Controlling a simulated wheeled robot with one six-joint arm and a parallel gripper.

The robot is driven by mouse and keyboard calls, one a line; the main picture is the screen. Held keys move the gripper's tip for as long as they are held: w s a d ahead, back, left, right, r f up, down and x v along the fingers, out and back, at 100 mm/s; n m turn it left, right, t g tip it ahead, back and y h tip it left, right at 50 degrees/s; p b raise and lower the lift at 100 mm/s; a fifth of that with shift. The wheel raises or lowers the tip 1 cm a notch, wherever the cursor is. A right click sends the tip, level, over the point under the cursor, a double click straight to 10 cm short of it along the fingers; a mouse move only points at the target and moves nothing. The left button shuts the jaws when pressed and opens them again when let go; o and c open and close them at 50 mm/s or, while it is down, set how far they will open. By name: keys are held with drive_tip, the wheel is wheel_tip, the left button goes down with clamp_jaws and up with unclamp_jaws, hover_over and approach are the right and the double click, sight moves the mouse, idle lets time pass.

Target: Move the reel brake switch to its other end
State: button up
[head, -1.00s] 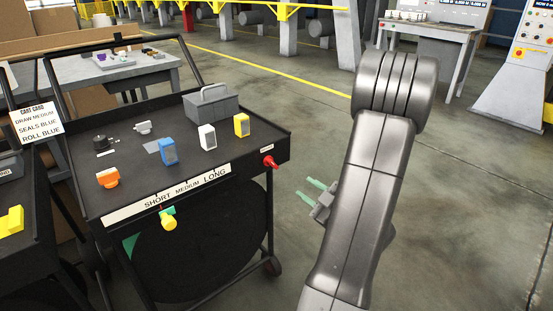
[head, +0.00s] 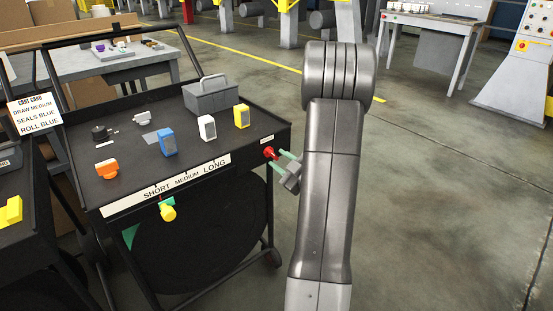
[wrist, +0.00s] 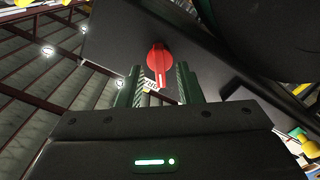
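The red switch (head: 269,153) sits on the right end of the black cart's front face, below a small white label. In the wrist view the red switch knob (wrist: 160,62) has a white line on it and lies between the two green fingers. My gripper (head: 284,158) is open, with its green fingertips at the red knob in the head view. In the wrist view a gap shows between the knob and each finger of my gripper (wrist: 158,85). I cannot tell whether either finger touches it.
The black cart (head: 110,195) carries blue, white, yellow and orange pieces and a grey toolbox (head: 211,97). A SHORT MEDIUM LONG strip (head: 165,187) with a yellow knob (head: 168,212) is on its front. A card (head: 36,114) stands at left. Floor to the right is clear.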

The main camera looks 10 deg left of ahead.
drive_tip(key=shift+x, duration=1.15)
clamp_jaws()
